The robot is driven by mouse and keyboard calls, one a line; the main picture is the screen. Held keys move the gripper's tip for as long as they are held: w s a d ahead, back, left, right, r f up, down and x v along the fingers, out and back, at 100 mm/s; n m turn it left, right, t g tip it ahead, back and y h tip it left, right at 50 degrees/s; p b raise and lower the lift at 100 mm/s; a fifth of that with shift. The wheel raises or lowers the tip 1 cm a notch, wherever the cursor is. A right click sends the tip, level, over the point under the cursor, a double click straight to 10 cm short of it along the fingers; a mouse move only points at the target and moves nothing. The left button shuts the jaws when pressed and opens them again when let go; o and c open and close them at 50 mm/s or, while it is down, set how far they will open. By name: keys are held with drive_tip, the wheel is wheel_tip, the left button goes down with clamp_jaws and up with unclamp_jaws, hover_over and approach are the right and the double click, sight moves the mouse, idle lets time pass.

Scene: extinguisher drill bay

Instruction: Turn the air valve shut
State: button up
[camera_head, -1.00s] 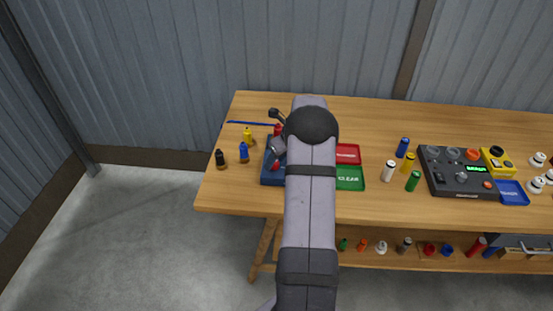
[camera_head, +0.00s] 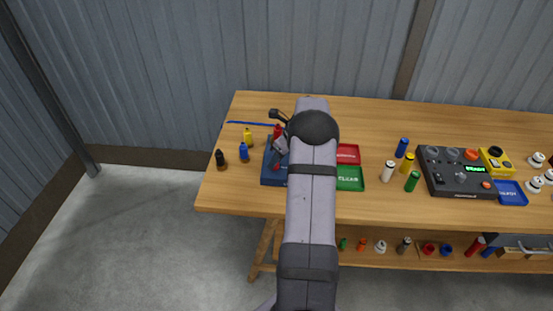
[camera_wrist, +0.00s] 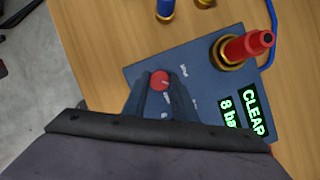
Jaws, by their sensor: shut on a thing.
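The air valve appears to be the small red knob (camera_wrist: 160,79) on a dark blue panel (camera_wrist: 140,66) in the wrist view. My gripper (camera_wrist: 158,86) is shut on this red knob, with one finger on each side of it. A display (camera_wrist: 253,112) on the panel reads CLEAR and 8 ba, its end cut off. A red cylinder (camera_wrist: 248,46) stands in a brass ring on the same panel. In the head view the blue panel (camera_head: 268,177) is at the table's left, partly hidden by my arm, and the knob cannot be made out.
Yellow (camera_head: 248,136), blue (camera_head: 244,154) and black (camera_head: 220,159) bottles stand left of the panel. Red (camera_head: 348,152) and green (camera_head: 350,180) trays lie right of my arm. A dark control box (camera_head: 440,183) is farther right. The table's back strip is mostly clear.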

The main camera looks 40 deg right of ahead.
sight(283, 167)
drive_tip(key=n+y, duration=0.1)
drive_tip(key=n, duration=0.2)
drive_tip(key=shift+w+d+g+p, duration=0.1)
drive_tip(key=shift+d+g+p, duration=0.05)
drive_tip(key=shift+g+p, duration=0.15)
drive_tip(key=shift+n+g+y, duration=0.4)
drive_tip(key=shift+n+y, duration=0.1)
drive_tip(key=shift+n, duration=1.2)
drive_tip(key=o, duration=1)
drive_tip(key=shift+o, duration=0.2)
drive_tip(key=shift+r, duration=0.1)
drive_tip(key=b+v, duration=0.1)
drive_tip(key=v, duration=0.4)
drive_tip(key=shift+d, duration=0.1)
drive_tip(key=shift+d+r, duration=0.15)
drive_tip(key=shift+r, duration=0.4)
drive_tip(key=shift+d+r, duration=0.15)
drive_tip(key=shift+r, duration=0.35)
